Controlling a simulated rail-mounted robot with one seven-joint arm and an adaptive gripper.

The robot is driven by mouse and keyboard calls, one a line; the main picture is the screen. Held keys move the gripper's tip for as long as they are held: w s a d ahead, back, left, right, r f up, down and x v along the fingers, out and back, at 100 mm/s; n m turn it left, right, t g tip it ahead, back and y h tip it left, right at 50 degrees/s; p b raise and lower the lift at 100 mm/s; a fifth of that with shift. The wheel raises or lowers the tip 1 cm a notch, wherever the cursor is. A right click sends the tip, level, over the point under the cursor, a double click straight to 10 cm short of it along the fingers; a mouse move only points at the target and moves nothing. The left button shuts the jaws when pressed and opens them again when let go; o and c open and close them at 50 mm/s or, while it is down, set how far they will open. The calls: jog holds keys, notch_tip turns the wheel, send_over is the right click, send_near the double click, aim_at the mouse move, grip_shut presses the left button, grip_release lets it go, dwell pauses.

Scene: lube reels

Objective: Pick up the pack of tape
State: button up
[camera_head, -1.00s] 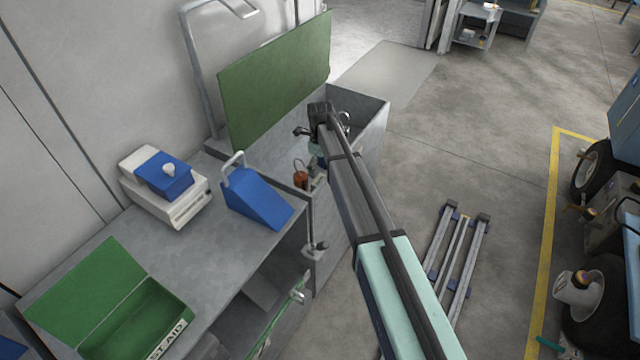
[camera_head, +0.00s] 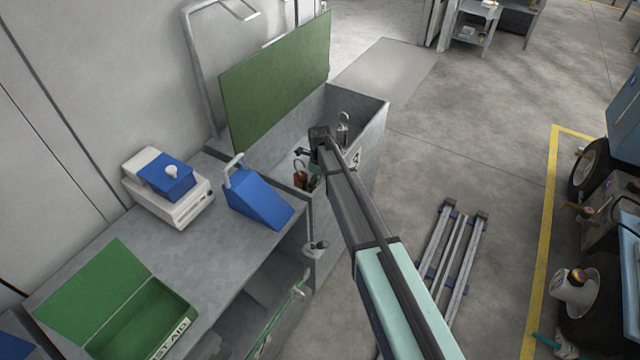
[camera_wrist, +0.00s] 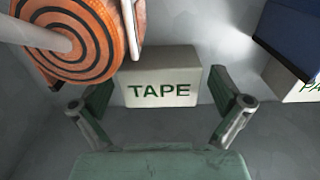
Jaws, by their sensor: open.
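The pack of tape (camera_wrist: 160,78) is a pale box marked "TAPE" in green. In the wrist view it sits upright against a grey surface, ahead of my gripper. My gripper (camera_wrist: 166,108) is open, with its fingers spread wide on the left and right of the box's lower part. I cannot tell whether either finger touches it. In the head view my gripper (camera_head: 310,150) is at the open grey bin (camera_head: 368,140), and the pack of tape cannot be made out there.
An orange ringed reel (camera_wrist: 75,38) is close at the upper left. A dark blue object (camera_wrist: 295,30) and another pale box (camera_wrist: 292,84) are at the right. The green lid (camera_head: 275,85) stands raised behind the bin. A blue wedge-shaped box (camera_head: 258,200) sits on the bench beside it.

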jog(key=c, duration=1.1)
jog(key=shift+r, duration=0.2)
